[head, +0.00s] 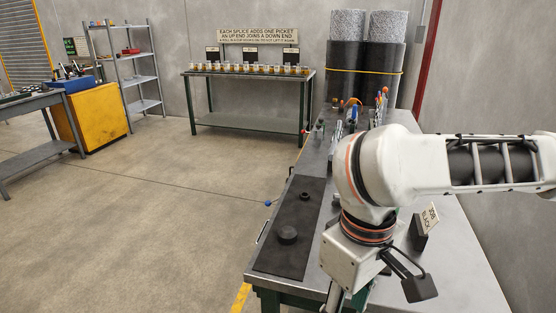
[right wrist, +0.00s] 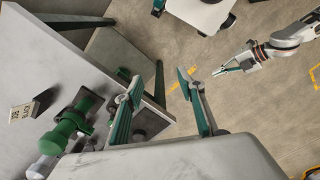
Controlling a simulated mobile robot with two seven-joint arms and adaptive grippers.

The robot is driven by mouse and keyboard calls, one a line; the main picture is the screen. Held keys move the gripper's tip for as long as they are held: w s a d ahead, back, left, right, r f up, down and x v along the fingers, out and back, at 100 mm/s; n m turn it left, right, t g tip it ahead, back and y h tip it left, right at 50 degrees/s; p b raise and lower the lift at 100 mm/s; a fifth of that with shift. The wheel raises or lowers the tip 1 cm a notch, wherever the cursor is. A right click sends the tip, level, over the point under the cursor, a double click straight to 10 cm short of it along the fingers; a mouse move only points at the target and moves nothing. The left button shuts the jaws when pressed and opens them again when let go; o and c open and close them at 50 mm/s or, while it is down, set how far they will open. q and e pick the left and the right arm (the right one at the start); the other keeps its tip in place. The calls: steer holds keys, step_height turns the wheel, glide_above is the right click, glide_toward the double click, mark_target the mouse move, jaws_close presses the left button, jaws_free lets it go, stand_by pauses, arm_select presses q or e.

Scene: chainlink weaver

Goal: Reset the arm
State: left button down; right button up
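My right arm (head: 385,170) comes in from the right in the head view, over the long workbench (head: 470,255). Its gripper hangs at the bench's near end, and only part of it shows there. In the right wrist view my right gripper (right wrist: 168,85) has its two fingers spread, with nothing between them. My left gripper (right wrist: 229,70) shows at the upper right of that view, over the floor and away from the bench. Its finger gap is too small to judge. It is not in the head view.
A dark mat (head: 284,260) with two round black pieces lies on the bench. A small sign (head: 429,217) stands by my right arm. Green clamp-like parts (right wrist: 72,125) stand on the bench. A jar table (head: 250,88) and yellow cabinet (head: 92,115) stand farther off.

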steer(key=w+a+f+n+y, duration=0.15)
steer(key=a+y, duration=0.25)
steer(key=a, duration=0.5)
steer(key=a+f+y, duration=0.3)
steer(key=a+y, duration=0.2)
steer(key=a, duration=0.4)
steer(key=w+f+m+t+y, duration=0.35)
steer(key=w+f+t, duration=0.2)
steer(key=w, duration=0.35)
steer(key=w+d+f+m+t+h, duration=0.1)
steer(key=d+f+m+t+h, duration=0.3)
steer(key=d+f, duration=0.85)
steer(key=s+d+f+n+t+h, duration=0.1)
steer(key=s+d+f+h, duration=0.5)
steer(key=s+d+f, duration=0.6)
steer(key=d+f+n, duration=0.1)
steer(key=d+f, duration=0.2)
steer(key=f, duration=0.1)
steer(key=shift+s+d+n, duration=0.3)
steer(key=shift+s, duration=0.1)
